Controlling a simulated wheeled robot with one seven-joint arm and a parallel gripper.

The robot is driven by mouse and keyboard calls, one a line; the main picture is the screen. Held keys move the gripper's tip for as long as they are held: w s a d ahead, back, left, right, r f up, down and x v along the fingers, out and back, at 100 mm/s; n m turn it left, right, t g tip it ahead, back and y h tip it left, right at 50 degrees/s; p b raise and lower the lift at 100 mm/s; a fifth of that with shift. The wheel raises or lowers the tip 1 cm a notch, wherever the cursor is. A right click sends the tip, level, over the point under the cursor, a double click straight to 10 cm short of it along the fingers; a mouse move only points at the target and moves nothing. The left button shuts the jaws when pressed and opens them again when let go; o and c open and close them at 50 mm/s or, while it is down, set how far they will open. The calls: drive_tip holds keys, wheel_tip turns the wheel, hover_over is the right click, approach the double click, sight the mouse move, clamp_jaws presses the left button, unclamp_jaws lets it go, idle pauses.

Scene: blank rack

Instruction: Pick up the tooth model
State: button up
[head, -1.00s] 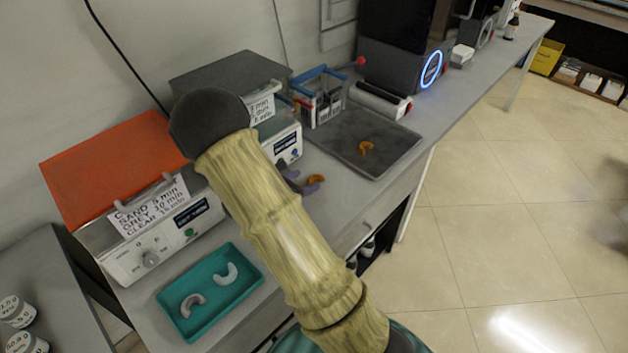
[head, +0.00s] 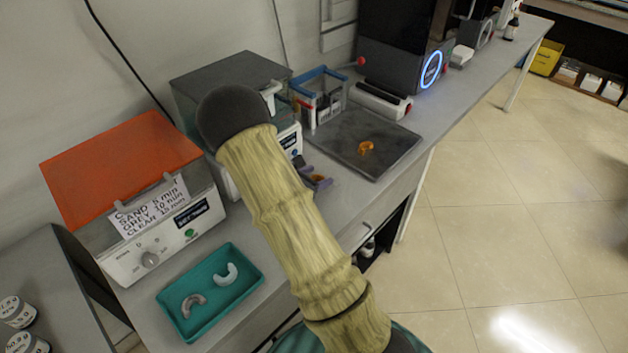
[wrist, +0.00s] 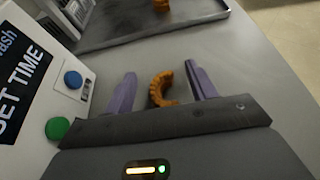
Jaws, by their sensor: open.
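An orange, curved tooth model (wrist: 157,91) lies on the grey bench between the two purple fingers of my gripper (wrist: 160,70) in the wrist view. The fingers are open, one on each side, with bare bench showing between them and the model. In the head view my gripper (head: 318,176) is low over the bench, partly hidden behind my arm, and the model is mostly hidden there. A second orange tooth model (head: 366,147) lies on the dark grey tray (head: 390,158); its edge shows at the top of the wrist view (wrist: 162,4).
A teal tray (head: 247,292) holds a grey model (head: 193,304) and a white model (head: 225,274). An orange-lidded machine (head: 118,165) stands at left. A machine with blue and green buttons (wrist: 88,98) stands close left of my gripper. The bench edge is to the right.

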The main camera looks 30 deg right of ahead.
drive_tip(key=c, duration=1)
drive_tip(key=shift+c, duration=0.2)
drive_tip(key=shift+r, duration=0.1)
wheel_tip(320, 180, up, 10)
drive_tip(key=p, duration=0.1)
